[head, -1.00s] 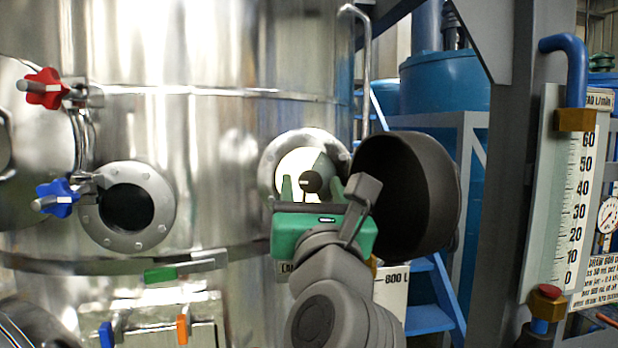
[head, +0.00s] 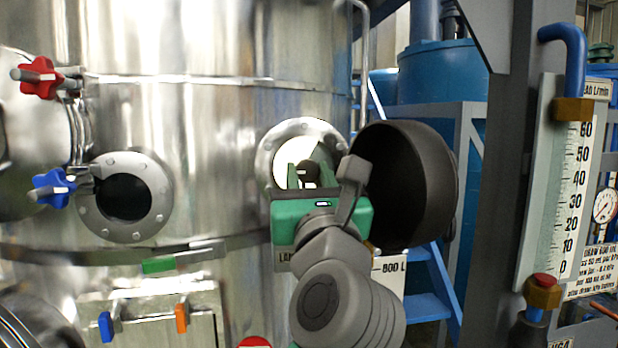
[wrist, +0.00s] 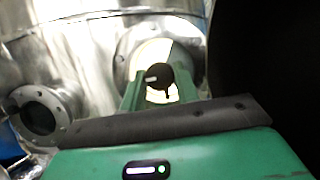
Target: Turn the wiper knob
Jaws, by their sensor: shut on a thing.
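The wiper knob (head: 308,171) is a small dark round knob with a pale mark, in front of the bright sight glass (head: 299,128) on the steel vessel. It also shows in the wrist view (wrist: 158,76), with its pale mark toward the left. My gripper (head: 311,174) has a green body and green fingers, one on each side of the knob. In the wrist view the fingers (wrist: 162,88) flank the knob, and it is shut on it. The finger contact is partly hidden by the gripper body in the head view.
A large black open cover (head: 405,187) stands close at the right of my gripper. A second round port (head: 95,215), a red star handle (head: 40,78) and a blue star handle (head: 50,188) are at the left. A grey post and flow gauge (head: 575,190) stand at the right.

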